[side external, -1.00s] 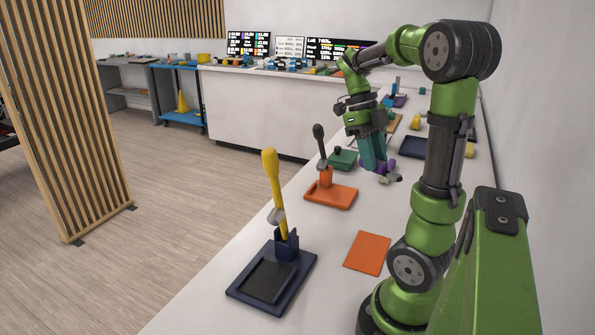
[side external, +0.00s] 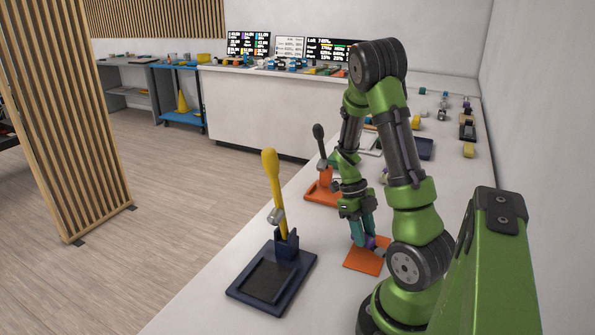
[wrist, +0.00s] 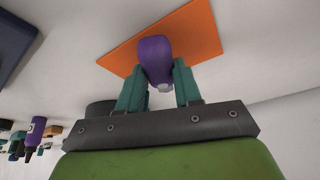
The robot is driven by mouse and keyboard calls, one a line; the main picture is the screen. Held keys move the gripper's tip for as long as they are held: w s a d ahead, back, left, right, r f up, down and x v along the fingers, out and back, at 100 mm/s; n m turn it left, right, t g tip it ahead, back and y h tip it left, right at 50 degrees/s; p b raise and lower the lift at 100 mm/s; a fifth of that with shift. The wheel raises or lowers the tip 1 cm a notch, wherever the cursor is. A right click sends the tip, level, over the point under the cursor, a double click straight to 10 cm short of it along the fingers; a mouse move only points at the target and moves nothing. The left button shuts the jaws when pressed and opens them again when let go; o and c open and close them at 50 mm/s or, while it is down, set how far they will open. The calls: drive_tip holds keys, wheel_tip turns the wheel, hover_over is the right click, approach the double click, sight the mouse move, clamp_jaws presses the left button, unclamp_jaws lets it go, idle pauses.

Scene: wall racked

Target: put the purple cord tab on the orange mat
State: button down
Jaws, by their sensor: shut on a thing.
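The purple cord tab (wrist: 154,56) is between the two teal fingers of my gripper (wrist: 160,84) in the wrist view, and the gripper is shut on it. In the side view the purple tab (side external: 370,242) shows at the fingertips of my gripper (side external: 364,238). The orange mat (side external: 362,262) lies flat on the white counter close to my arm's base. It also shows behind the tab in the wrist view (wrist: 200,33). The tab is over the mat; whether it touches the mat cannot be told.
A dark blue stand with a yellow-handled lever (side external: 272,278) is left of the mat. An orange stand with a black-knobbed lever (side external: 318,190) is behind my gripper. Several small objects, including a yellow one (side external: 468,150), lie farther back. Bare counter surrounds the mat.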

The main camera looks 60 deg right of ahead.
drive_tip(key=shift+f, duration=0.65)
drive_tip(key=c, duration=0.7)
unclamp_jaws()
drive_tip(key=shift+r, duration=0.1)
drive_tip(key=v, duration=1.2)
